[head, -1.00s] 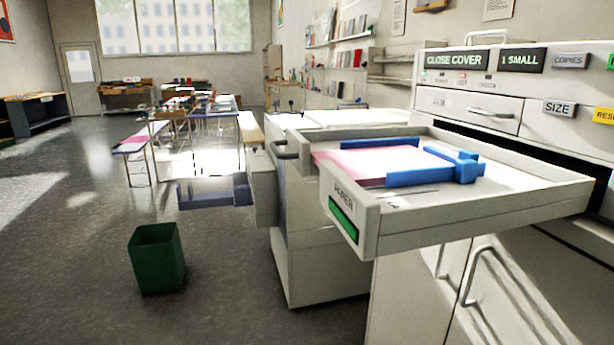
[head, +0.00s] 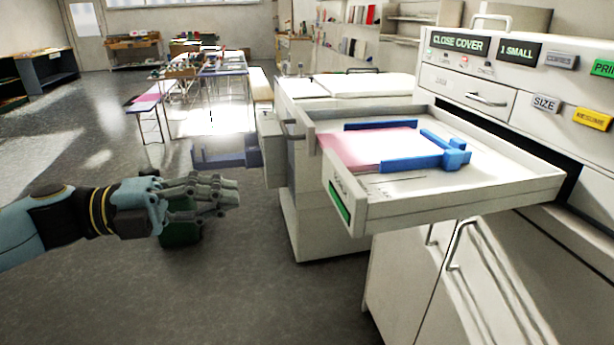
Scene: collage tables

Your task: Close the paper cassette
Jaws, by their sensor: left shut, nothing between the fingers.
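The paper cassette (head: 455,203) is a white drawer pulled far out of the copier (head: 535,108). Pink paper (head: 365,147) lies in it between blue guides (head: 412,162). Its front panel (head: 341,198) with a green window faces left toward my arm. My left gripper (head: 236,192) is shut and empty, to the left of the cassette front and apart from it, above the floor. My right gripper is not in view.
A green bin (head: 180,232) stands on the floor, partly hidden behind my left gripper. A white cabinet (head: 310,225) with a grey tray on its left side stands behind the cassette. Cupboard doors with handles (head: 452,245) are below. Open floor lies at lower left.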

